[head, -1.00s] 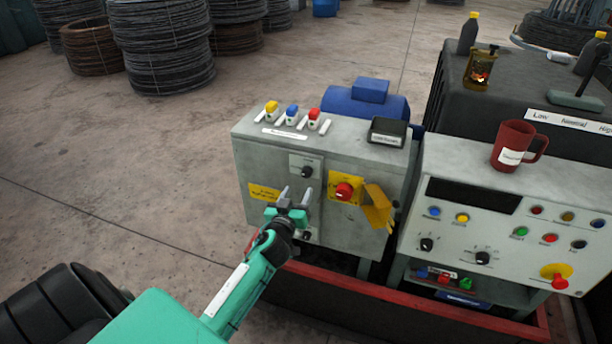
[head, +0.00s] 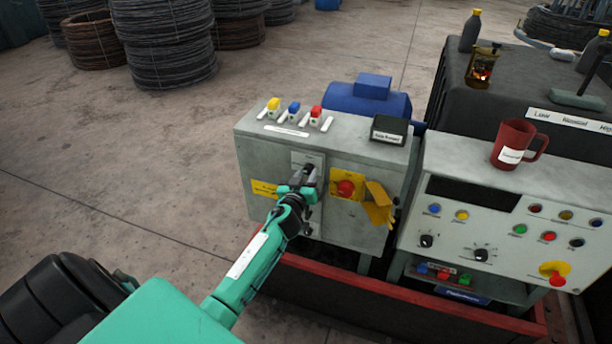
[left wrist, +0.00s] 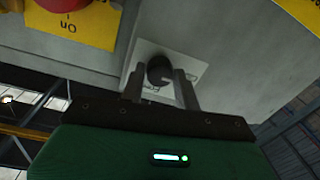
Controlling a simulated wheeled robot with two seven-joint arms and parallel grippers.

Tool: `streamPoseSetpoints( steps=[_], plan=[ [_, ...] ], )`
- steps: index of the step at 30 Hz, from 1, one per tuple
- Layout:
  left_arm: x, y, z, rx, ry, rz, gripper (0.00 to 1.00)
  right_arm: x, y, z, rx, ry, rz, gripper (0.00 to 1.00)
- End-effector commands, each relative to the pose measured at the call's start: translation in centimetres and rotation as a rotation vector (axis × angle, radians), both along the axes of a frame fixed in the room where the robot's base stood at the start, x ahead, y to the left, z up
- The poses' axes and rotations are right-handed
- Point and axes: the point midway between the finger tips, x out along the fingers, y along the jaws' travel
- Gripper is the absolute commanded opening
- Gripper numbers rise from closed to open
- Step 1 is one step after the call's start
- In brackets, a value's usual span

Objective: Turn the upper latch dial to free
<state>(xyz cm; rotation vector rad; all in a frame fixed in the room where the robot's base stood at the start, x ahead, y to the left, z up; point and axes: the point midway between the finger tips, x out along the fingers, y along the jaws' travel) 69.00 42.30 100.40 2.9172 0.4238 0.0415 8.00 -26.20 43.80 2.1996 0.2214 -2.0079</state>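The upper latch dial is a small black knob on a pale plate on the front of the grey control cabinet (head: 350,215). In the head view my left gripper hides it. In the left wrist view the upper latch dial (left wrist: 160,69) sits between the two fingertips of my left gripper (left wrist: 161,78), with little or no gap at its sides. My left gripper (head: 304,178) is narrowed on the dial, from the front. The dial's pointer and most of its plate's lettering cannot be read. My right gripper is not in view.
Yellow, blue and red switches (head: 294,108) line the cabinet top. A second panel with a red mug (head: 515,146) stands right.

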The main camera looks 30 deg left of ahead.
Motion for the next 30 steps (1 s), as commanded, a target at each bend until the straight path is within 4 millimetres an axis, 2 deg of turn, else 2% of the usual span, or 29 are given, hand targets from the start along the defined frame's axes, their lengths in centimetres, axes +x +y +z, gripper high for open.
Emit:
streamPoseSetpoints(
  steps=[1,3,4,17,30],
  plan=[
    [0.0,0.0,0.0,0.000,0.000,0.000,0.22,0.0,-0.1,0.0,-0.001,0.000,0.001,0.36],
    [0.0,0.0,0.0,0.000,0.000,0.000,0.08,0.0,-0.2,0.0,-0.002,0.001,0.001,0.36],
    [0.0,0.0,0.0,0.000,0.000,0.000,0.06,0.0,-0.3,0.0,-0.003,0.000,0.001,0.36],
    [0.0,0.0,-0.2,0.090,0.020,0.000,0.07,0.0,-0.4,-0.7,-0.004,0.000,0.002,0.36],
    [0.0,0.1,-0.3,0.456,0.108,0.000,0.07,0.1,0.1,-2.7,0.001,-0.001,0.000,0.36]
  ],
)
